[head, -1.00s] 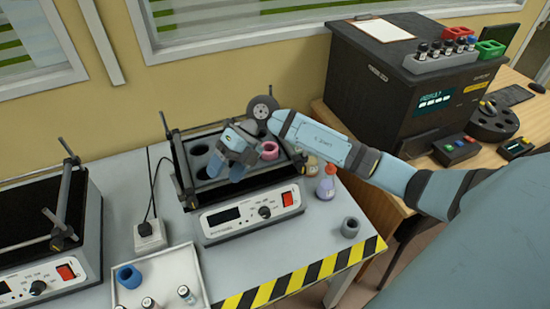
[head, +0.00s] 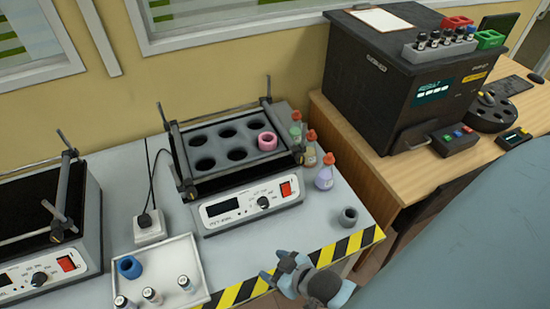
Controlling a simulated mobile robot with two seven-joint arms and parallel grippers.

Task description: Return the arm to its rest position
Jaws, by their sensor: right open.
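My right gripper (head: 275,281) is open and empty at the bottom of the head view. It is over or just in front of the striped front edge of the grey bench (head: 285,250). Part of my right arm is cut off by the bottom of the view. My left gripper is not in view.
A heating block (head: 226,174) with several wells stands on the bench, a pink ring (head: 267,141) in one well. Dropper bottles (head: 325,171) and a grey ring (head: 348,217) stand to its right. A white tray (head: 155,257) holds a blue ring and vials. A black analyser (head: 380,80) stands on the wooden desk.

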